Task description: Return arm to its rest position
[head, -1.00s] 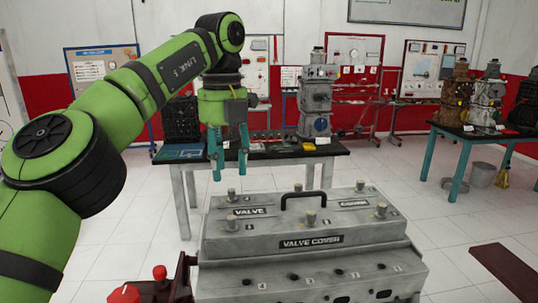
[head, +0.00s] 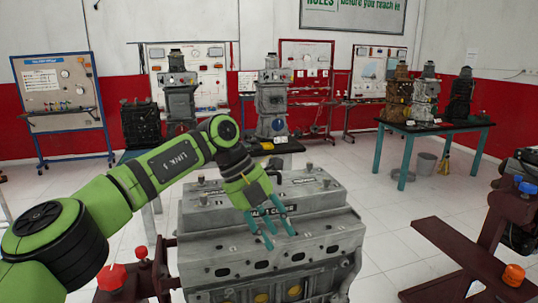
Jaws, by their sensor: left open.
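My left arm (head: 160,165) is green and black and reaches in from the left in the head view. My left gripper (head: 280,239) has teal fingers, spread apart, with nothing between them. The fingers point down and to the right in front of the grey valve cover (head: 315,205) on the engine block (head: 205,262). They hide part of the cover's lettering. I cannot tell whether the fingertips touch the cover. My right gripper is not in view.
A dark red stand (head: 130,280) with red knobs is at the engine's left. A dark red frame (head: 450,255) stands at the right. Behind are a teal-legged table (head: 410,150) with engine parts and several display boards (head: 60,90). White floor lies between.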

